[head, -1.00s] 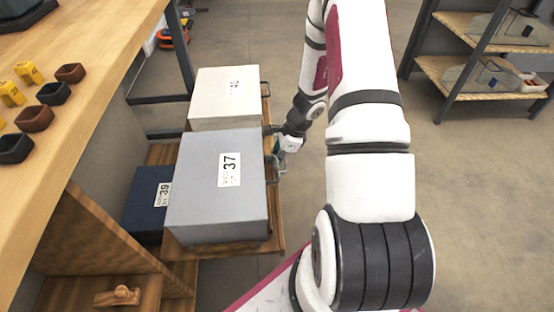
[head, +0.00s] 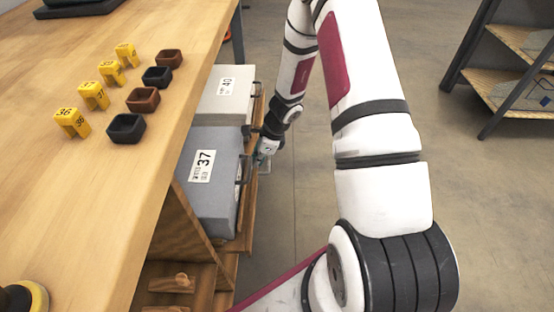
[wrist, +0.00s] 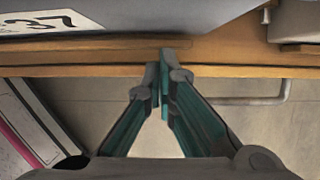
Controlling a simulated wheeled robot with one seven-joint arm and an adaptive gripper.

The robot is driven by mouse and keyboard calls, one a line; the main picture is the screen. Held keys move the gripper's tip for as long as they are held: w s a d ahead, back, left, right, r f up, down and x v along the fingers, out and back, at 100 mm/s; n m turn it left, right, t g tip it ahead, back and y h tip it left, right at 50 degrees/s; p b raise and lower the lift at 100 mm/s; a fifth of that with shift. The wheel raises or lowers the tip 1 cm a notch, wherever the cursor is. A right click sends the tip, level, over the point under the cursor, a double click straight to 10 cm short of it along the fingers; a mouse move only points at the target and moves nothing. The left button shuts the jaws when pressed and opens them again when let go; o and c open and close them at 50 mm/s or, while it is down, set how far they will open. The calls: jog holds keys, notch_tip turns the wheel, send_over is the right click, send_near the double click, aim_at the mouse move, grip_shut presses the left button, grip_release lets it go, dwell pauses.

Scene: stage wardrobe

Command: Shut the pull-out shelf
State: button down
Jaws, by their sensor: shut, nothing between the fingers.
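The pull-out shelf (head: 248,208) is a wooden board sticking out from under the tabletop on the left. It carries a grey box marked 37 (head: 218,215) and a paler box marked 40 (head: 216,107). My gripper (head: 262,158) is shut and empty at the shelf's outer front edge. In the wrist view, my closed fingertips (wrist: 163,60) overlap the shelf's wooden front (wrist: 90,58) and seem to touch it. A grey bar handle (wrist: 250,100) on the shelf front lies right of the fingers. The shelf's inner part is hidden under the tabletop.
The wooden tabletop (head: 110,190) holds yellow number markers (head: 93,95) and several small dark and brown trays (head: 126,128). Below it are wooden compartments (head: 175,280). A metal-framed rack (head: 500,85) stands at the far right.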

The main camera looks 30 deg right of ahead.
jog(key=w+a, duration=0.1)
jog(key=a, duration=0.1)
jog(key=w+a, duration=0.1)
jog(key=a, duration=0.1)
jog(key=w+a+p, duration=0.1)
jog(key=w+a, duration=0.1)
jog(key=shift+w+a, duration=0.1)
dwell(0.3)
